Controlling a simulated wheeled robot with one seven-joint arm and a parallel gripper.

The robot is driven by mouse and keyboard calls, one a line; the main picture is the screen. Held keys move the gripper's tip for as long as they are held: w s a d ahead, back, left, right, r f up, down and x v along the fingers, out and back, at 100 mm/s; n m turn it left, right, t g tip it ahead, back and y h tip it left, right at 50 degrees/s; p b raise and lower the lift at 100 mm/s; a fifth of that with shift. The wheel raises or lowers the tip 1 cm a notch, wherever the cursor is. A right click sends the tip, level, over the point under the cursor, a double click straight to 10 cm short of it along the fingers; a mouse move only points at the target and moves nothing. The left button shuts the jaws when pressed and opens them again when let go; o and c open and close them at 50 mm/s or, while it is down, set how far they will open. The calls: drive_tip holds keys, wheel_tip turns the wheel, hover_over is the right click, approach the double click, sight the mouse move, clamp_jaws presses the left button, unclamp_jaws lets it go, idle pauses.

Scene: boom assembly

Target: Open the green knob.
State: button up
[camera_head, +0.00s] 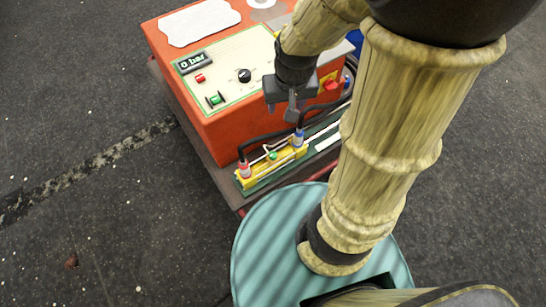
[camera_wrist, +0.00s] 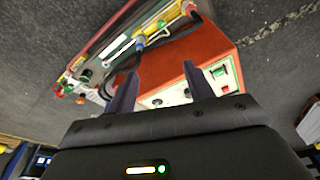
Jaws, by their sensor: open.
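A small round green knob (camera_head: 273,156) sits on the yellow block (camera_head: 247,182) at the front of the orange machine, between a red-collared and a blue-collared hose fitting. In the wrist view the yellow block (camera_wrist: 178,15) is at the top, beyond my fingertips, partly cut by the frame. A separate green switch (camera_head: 215,99) is on the machine's top panel; it also shows in the wrist view (camera_wrist: 222,71). My gripper (camera_head: 292,108) is above the machine's front right, apart from the knob. In the wrist view my gripper (camera_wrist: 158,68) is open, with nothing between its fingers.
The orange machine (camera_head: 166,48) has a display reading "0 bar" (camera_head: 195,63), a black dial (camera_head: 244,75) and a small red button (camera_head: 200,78). A red knob (camera_head: 331,85) is on yellow at its right. Black hoses run behind the yellow block. Dark floor lies left.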

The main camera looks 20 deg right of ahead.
sight(273, 154)
drive_tip(key=w+f+m+b, duration=0.1)
drive_tip(key=w+f+b, duration=0.3)
drive_tip(key=f+b, duration=0.4)
drive_tip(key=w+f+m+g+b, duration=0.1)
drive_tip(key=w+f+m+b, duration=0.1)
drive_tip(key=f+b, duration=0.6)
drive_tip(key=w+f+m+g+b, duration=0.1)
drive_tip(key=w+f+b, duration=0.4)
drive_tip(key=f+b, duration=0.3)
wheel_tip(273, 154, down, 4)
drive_tip(key=shift+w+f+m+b, duration=0.2)
drive_tip(key=shift+w+m+b, duration=0.1)
wheel_tip(273, 154, down, 17)
drive_tip(key=b, duration=0.6)
drive_tip(key=shift+f, duration=0.2)
drive_tip(key=c, duration=1)
